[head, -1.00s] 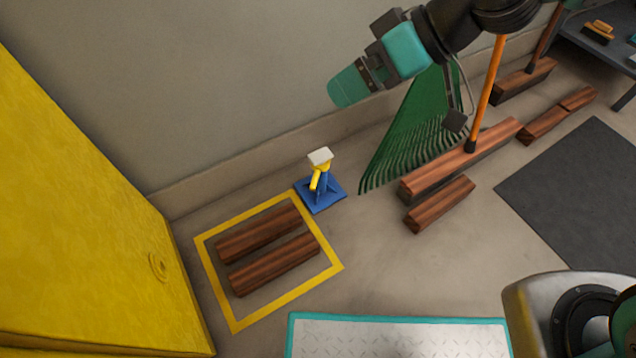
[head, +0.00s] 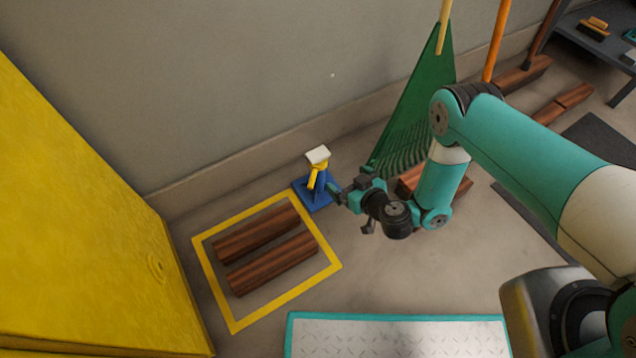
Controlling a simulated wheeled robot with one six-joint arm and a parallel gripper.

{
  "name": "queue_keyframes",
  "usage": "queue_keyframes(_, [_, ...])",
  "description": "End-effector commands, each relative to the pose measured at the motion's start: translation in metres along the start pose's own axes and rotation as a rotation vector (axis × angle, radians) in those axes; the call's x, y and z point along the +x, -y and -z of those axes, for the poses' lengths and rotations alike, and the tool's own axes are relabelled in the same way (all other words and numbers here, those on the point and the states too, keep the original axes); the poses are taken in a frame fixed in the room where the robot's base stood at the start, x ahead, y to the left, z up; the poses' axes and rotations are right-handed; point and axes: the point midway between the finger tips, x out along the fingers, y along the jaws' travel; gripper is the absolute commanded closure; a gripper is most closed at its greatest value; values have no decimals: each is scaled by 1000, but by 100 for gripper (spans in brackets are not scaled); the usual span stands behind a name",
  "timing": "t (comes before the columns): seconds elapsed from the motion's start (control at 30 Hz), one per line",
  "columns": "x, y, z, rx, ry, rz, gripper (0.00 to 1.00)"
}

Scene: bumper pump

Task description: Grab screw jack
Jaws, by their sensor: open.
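The screw jack (head: 318,180) stands upright on the floor near the wall. It has a blue square base, a blue and yellow body and a white top plate. My gripper (head: 338,192) is low, just to the right of the jack, with its fingers pointing left towards the body. The jaws are open and look empty. The fingertips are close to the jack's right side; I cannot tell whether they touch it. Part of the base's right edge is hidden behind my gripper.
A yellow floor frame (head: 237,322) with two wooden blocks (head: 272,264) lies left of the jack. A large yellow body (head: 90,220) fills the left side. A green rake (head: 415,105) leans on the wall behind my arm. A teal-edged metal plate (head: 400,338) lies in front.

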Motion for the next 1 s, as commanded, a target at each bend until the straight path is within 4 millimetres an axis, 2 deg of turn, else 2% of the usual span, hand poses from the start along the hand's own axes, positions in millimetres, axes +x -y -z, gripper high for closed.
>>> queue_keyframes(0.03, [4, 0, -5, -2, 0, -3, 0])
queue_keyframes(0.23, [15, -1, -9, -3, 0, -2, 0])
queue_keyframes(0.57, [27, 0, -9, -3, -1, -2, 0])
queue_keyframes(0.6, [28, 2, -3, -6, -2, 2, 0])
queue_keyframes(1.0, [61, 2, -3, -7, -1, 6, 0])
